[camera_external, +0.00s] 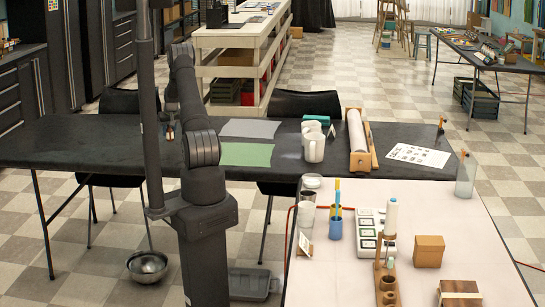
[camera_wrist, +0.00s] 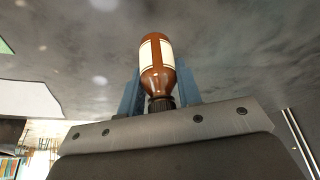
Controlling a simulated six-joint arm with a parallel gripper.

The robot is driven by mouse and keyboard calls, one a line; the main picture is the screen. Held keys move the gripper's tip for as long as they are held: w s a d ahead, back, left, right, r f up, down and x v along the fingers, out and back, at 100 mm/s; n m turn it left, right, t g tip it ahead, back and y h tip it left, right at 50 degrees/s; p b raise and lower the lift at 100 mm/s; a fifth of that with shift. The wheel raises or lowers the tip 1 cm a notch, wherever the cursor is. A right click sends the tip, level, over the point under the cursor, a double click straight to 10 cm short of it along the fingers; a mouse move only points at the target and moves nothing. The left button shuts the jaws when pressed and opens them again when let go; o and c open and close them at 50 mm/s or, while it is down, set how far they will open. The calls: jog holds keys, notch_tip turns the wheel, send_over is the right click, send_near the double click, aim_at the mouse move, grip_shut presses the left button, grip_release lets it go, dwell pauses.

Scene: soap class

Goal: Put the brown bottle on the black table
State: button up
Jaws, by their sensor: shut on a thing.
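The brown bottle (camera_wrist: 157,52), with a cream label and a dark cap, is between the blue fingers of my gripper (camera_wrist: 159,84) in the wrist view. My gripper is shut on it near its neck, and the cap points toward the gripper. The black table (camera_wrist: 245,50) fills the background behind the bottle. In the external view, the black table (camera_external: 65,142) runs across the left and middle. My gripper is mostly hidden there behind my arm, over the table's left part. I cannot tell whether the bottle touches the table.
A green sheet (camera_external: 245,154), a grey sheet (camera_external: 250,128), white mugs (camera_external: 314,147) and a paper roll on a wooden stand (camera_external: 358,138) lie on the black table right of my arm. A white table (camera_external: 335,275) with several items stands in front. The black table's left end is clear.

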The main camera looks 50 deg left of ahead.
aim_at(169, 138)
jog(key=shift+s+a+f, duration=0.25)
jog(key=shift+f, duration=1.9)
jog(key=shift+f, duration=0.1)
jog(key=o, duration=1)
jog(key=shift+f, duration=0.1)
jog(key=v, duration=1.2)
jog(key=shift+r, duration=0.2)
jog(key=shift+f, duration=0.15)
